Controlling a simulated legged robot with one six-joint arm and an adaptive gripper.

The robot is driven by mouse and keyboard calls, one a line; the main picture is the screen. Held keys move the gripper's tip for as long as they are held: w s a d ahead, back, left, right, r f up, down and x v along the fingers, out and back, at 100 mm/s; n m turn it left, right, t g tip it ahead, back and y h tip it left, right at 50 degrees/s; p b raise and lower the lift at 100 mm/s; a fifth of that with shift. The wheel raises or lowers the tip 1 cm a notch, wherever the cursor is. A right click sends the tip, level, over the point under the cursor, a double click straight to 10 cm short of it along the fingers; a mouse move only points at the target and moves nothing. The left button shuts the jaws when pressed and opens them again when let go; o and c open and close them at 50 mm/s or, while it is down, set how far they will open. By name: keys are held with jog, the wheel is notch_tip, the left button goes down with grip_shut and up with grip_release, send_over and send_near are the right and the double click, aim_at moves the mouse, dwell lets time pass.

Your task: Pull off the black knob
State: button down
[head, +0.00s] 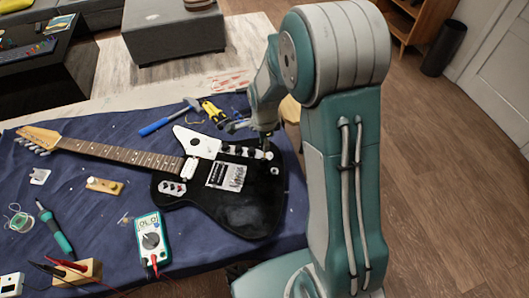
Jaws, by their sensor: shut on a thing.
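The black electric guitar (245,210) lies on the blue cloth, its neck pointing left. My gripper (263,145) reaches down from above to the right end of this row. It is shut on a knob there. The gripper and its fingers are small and dark in the picture, and they largely hide the held knob. I cannot tell whether the knob has moved from its post.
On the blue cloth (100,215) lie a multimeter (151,240), a soldering iron (55,232), a solder spool (20,221), a hammer (165,121) and a yellow-handled tool (213,112). My arm fills the right side of the table view. Open wooden floor lies at right.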

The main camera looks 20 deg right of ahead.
jog(key=shift+r, duration=1.1)
